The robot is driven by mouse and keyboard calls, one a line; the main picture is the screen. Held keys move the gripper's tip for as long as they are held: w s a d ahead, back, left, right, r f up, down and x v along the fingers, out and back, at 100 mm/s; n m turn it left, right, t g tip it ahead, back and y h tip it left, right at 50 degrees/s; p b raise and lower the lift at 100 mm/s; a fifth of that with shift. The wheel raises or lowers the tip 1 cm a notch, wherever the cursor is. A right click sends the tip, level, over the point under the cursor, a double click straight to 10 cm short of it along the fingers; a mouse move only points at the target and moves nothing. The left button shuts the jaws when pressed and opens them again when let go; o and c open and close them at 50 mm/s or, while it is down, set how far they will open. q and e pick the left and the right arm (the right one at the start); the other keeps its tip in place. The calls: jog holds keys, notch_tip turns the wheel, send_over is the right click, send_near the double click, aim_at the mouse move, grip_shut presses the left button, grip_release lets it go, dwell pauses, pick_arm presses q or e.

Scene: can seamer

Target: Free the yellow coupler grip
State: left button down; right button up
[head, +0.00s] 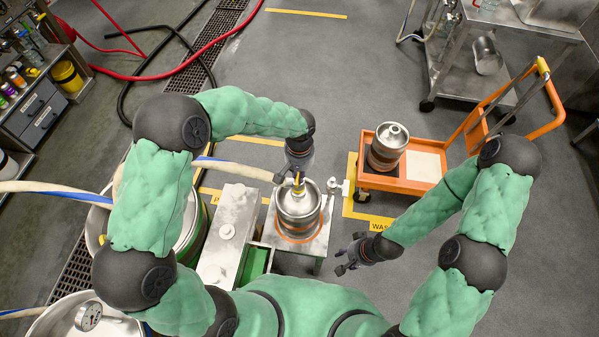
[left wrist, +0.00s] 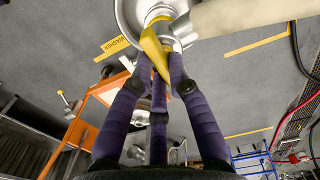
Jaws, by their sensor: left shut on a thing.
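The yellow coupler grip (head: 298,184) sits on top of a steel keg (head: 297,208) with an orange band, on a small metal stand. In the left wrist view the yellow grip (left wrist: 153,48) slants between my purple fingers, in front of the pale coupler and hose. My left gripper (head: 296,177) is shut on the yellow grip; the fingers partly hide it. My right gripper (head: 346,264) is empty, its fingers spread, to the lower right of the keg.
A pale hose (head: 238,169) runs from the left to the coupler. A steel box (head: 228,232) stands left of the keg. An orange cart (head: 365,179) with a second keg (head: 387,148) stands to the right. The floor beyond is mostly clear.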

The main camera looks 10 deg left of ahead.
pick_arm(q)
jog(key=c, duration=1.2)
grip_release()
notch_tip(320, 180, up, 12)
jog(key=shift+r, duration=0.1)
